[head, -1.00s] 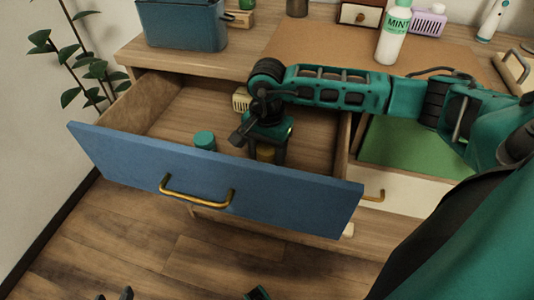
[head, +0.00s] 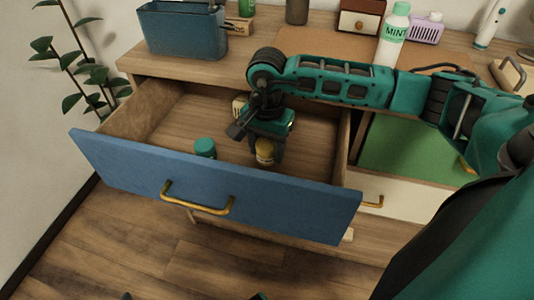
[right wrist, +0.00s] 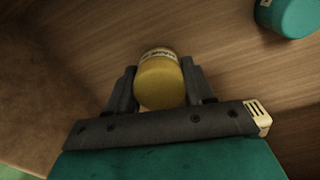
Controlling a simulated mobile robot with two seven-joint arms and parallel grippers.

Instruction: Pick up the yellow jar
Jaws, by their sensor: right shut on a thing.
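The yellow jar (head: 264,147) is inside the open drawer's space, toward its right side. My right gripper (head: 265,135) reaches down from above and is shut on it. In the right wrist view the yellow jar (right wrist: 162,80) sits between the two fingers of the right gripper (right wrist: 162,88), with its round end toward the camera and a label band partly visible. Whether it is clear of the drawer floor is hard to tell. My left gripper is not clearly in view.
A teal-lidded jar (head: 205,147) stands in the drawer, left of the yellow one. The blue drawer front (head: 210,185) rises in front of the gripper. A small pale item (head: 238,106) lies behind the gripper. The left part of the drawer is free.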

